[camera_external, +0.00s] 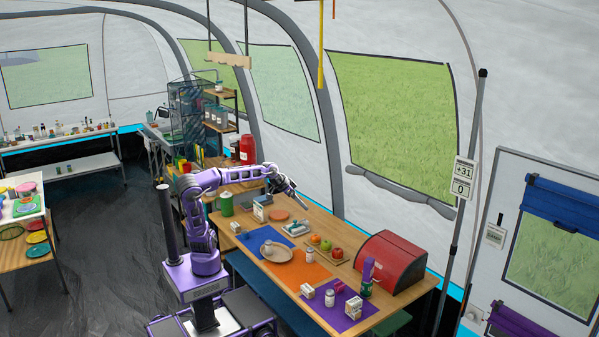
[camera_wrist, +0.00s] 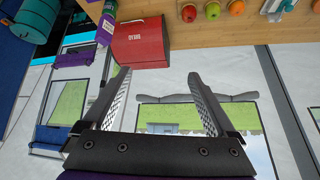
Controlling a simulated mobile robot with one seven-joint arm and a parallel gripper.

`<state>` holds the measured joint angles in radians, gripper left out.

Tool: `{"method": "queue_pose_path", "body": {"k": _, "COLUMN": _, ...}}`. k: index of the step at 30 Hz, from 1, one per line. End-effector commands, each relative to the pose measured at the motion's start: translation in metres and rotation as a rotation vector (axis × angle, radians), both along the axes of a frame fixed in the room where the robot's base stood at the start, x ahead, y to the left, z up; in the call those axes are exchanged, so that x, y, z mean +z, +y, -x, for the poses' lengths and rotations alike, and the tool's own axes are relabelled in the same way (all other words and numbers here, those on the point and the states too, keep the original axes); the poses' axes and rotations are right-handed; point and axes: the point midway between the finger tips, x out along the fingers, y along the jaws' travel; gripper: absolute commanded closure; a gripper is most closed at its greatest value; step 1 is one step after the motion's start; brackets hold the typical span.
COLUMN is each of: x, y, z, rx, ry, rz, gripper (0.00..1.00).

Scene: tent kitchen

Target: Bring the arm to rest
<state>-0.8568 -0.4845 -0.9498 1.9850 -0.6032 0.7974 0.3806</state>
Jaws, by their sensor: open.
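Beyond the fingers are the tent wall, a window and the red bread box (camera_wrist: 138,42), which also stands at the right end of the table in the external view (camera_external: 390,262).
A wooden board (camera_external: 341,261) with fruit, a tan plate-like dish (camera_external: 290,256), small boxes and jars stand on the table. A green-and-purple bottle (camera_external: 367,277) is near the bread box. A shelf rack (camera_external: 188,115) stands behind. The floor at left (camera_external: 110,240) is clear.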

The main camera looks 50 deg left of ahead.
Motion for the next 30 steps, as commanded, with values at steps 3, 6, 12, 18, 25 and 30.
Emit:
{"method": "queue_pose_path", "body": {"k": 3, "x": -0.005, "y": 0.036, "z": 0.038, "rx": 0.065, "ry": 0.022, "rz": -0.044, "gripper": 0.08}}
{"method": "queue_pose_path", "body": {"k": 6, "x": -0.011, "y": 0.069, "z": 0.069, "rx": 0.124, "ry": 0.045, "rz": -0.061, "gripper": 0.08}}
{"method": "queue_pose_path", "body": {"k": 12, "x": -0.034, "y": 0.128, "z": 0.128, "rx": 0.214, "ry": 0.105, "rz": -0.048, "gripper": 0.08}}
{"method": "queue_pose_path", "body": {"k": 18, "x": -0.064, "y": 0.163, "z": 0.166, "rx": 0.254, "ry": 0.172, "rz": -0.012, "gripper": 0.08}}
{"method": "queue_pose_path", "body": {"k": 25, "x": -0.078, "y": 0.174, "z": 0.178, "rx": 0.265, "ry": 0.201, "rz": 0.003, "gripper": 0.08}}
{"method": "queue_pose_path", "body": {"k": 30, "x": -0.078, "y": 0.174, "z": 0.178, "rx": 0.265, "ry": 0.201, "rz": 0.003, "gripper": 0.08}}
